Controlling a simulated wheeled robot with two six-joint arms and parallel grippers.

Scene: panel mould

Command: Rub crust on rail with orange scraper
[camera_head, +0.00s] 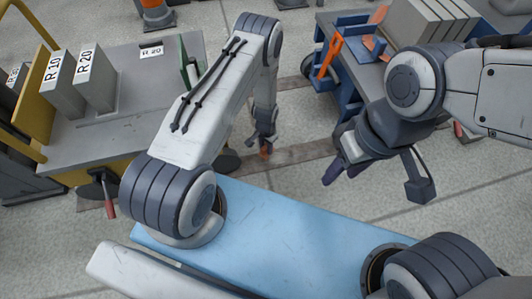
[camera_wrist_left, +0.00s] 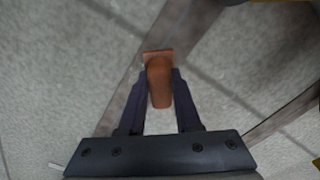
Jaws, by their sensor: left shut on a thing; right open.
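My left gripper (camera_head: 264,143) hangs low over the floor in the head view, shut on the orange scraper (camera_head: 266,152). In the left wrist view the orange scraper (camera_wrist_left: 159,82) sits between both fingers of the left gripper (camera_wrist_left: 160,95), its wider flat end pointing away. A brownish rail strip (camera_head: 305,153) runs along the floor near the left gripper. The rail also passes diagonally behind the scraper in the left wrist view (camera_wrist_left: 190,28). Contact between scraper and rail cannot be told. I cannot make out the crust. My right gripper (camera_head: 342,172) is open and empty, above the floor.
A grey-topped cart (camera_head: 125,90) with blocks marked R 10 (camera_head: 60,85) and R 20 (camera_head: 93,80) stands at left. A blue rack (camera_head: 345,85) with an orange tool (camera_head: 328,56) and grey panels (camera_head: 425,25) stands at upper right. Floor between them is mostly clear.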

